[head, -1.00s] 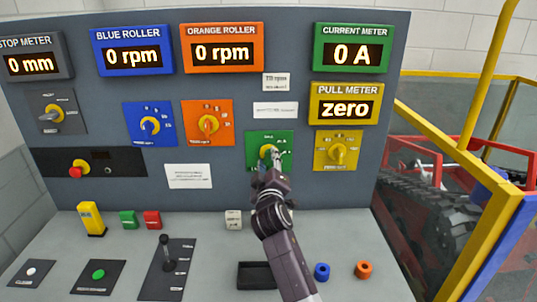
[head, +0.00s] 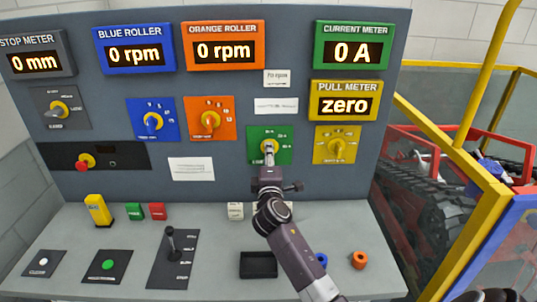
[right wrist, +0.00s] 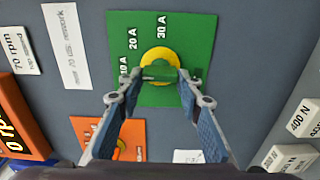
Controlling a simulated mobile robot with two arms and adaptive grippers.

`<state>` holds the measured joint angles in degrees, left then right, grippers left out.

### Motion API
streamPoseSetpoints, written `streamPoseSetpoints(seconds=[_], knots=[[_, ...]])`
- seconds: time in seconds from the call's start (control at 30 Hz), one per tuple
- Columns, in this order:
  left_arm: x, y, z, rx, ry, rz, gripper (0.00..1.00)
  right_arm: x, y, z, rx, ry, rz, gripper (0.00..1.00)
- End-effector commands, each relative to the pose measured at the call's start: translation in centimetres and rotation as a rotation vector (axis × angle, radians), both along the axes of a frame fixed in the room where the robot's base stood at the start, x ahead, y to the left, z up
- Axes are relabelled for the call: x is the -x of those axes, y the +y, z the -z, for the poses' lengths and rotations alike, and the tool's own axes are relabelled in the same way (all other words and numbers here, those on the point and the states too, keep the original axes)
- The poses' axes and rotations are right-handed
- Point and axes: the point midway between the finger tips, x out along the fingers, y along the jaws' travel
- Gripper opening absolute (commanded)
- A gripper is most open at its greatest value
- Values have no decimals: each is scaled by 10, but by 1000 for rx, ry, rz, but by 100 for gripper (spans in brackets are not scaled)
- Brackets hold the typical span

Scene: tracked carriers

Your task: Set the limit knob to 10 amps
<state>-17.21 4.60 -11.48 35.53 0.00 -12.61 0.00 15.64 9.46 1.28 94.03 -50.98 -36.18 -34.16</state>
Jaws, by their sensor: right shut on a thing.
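The limit knob (right wrist: 160,68) is a green handle on a round yellow base, mounted on a green plate (right wrist: 198,33). The plate carries the marks 10 A, 20 A and 30 A in the right wrist view. It also shows in the head view (head: 285,138), low on the panel's right half. My right gripper (right wrist: 155,78) is shut on the knob, one finger on each side of the handle. The fingertips hide part of the handle, so I cannot tell which mark it points at. The green current meter (head: 353,52) reads 0 A. My left gripper is out of view.
A yellow knob plate (head: 335,146) is right of the green one, and an orange knob plate (head: 210,119) is to its left. On the desk below are a black lever (head: 171,243), a dark tray (head: 258,264) and an orange ring (head: 359,260). A yellow rail stands at the right.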

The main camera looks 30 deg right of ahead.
Motion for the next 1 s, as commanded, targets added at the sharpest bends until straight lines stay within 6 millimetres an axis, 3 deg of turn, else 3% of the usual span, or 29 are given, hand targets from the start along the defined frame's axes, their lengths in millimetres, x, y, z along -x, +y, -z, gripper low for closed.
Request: streamPoseSetpoints(seconds=[0.5, 0.53, 0.67, 1.0], knots=[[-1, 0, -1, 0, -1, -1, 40, 0, -2, -4, 21, 5, 3, 9], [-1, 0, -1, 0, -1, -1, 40, 0, -2, -4, 21, 5, 3, 35], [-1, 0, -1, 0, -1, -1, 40, 0, -2, -3, 19, 5, 2, 49], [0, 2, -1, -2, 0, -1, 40, 2, 1, -1, 16, 8, 0, 51]])
